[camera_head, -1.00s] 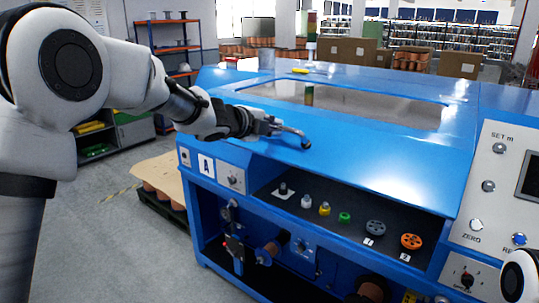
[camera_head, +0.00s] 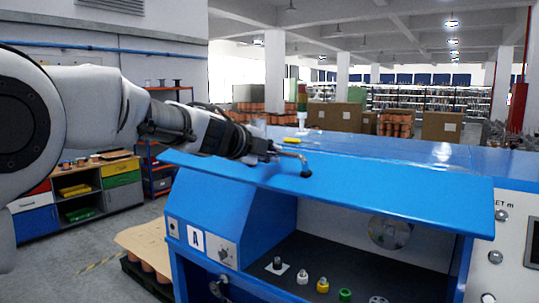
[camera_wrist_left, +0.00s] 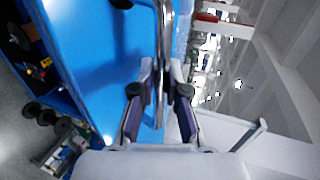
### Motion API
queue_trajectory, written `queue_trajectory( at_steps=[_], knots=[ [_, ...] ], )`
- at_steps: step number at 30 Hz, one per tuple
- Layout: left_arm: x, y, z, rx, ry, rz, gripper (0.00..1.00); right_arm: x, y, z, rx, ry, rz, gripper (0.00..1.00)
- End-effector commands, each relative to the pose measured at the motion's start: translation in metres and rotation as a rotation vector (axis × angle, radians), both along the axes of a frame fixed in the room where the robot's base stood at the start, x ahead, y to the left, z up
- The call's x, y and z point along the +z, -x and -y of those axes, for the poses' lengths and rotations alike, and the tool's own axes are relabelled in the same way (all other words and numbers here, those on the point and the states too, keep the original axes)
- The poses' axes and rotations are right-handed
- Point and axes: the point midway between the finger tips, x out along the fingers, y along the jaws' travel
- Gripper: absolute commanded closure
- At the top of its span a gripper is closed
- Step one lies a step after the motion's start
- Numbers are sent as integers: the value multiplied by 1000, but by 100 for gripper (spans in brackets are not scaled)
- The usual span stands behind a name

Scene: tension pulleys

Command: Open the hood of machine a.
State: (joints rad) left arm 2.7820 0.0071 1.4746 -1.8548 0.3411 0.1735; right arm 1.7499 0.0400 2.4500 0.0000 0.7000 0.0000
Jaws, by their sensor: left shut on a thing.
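Machine a is the blue machine marked with an "A" plate (camera_head: 196,240). Its blue hood (camera_head: 390,192) is partly raised, with its front edge above the body and an open gap below it. A bent metal handle (camera_head: 292,156) with a dark end sits on the hood; it shows as a bright bar in the left wrist view (camera_wrist_left: 163,40). My left gripper (camera_head: 270,149) is shut on the handle; in the left wrist view its fingers (camera_wrist_left: 159,92) are on either side of the bar. My right gripper is not in view.
Several small parts, among them a yellow one (camera_head: 322,286) and a green one (camera_head: 345,295), stand on the dark shelf under the hood. A grey control panel (camera_head: 512,235) is at the right. A shelf unit (camera_head: 80,192) stands at the left, with free floor before it.

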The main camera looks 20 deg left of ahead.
Motion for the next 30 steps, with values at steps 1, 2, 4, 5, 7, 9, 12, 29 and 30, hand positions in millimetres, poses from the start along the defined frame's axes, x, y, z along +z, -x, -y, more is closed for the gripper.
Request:
queue_trajectory(
  at_steps=[1,2,4,5,7,9,12,29,30],
  knots=[
    [-1,0,0,0,2,-2,100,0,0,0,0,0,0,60],
    [-1,0,0,0,2,-2,76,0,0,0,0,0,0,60],
    [-1,0,0,0,2,-2,61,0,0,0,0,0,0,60],
    [-1,0,0,0,2,-2,61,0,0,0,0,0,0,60],
    [-1,0,0,-1,1,-1,61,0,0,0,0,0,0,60],
    [-1,0,0,-1,1,-1,61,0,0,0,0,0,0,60],
    [-1,0,0,-1,1,-1,61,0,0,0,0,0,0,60],
    [77,0,0,-1,-2,5,61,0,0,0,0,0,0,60],
    [84,0,0,-2,-1,5,61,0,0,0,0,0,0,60]
  ],
)
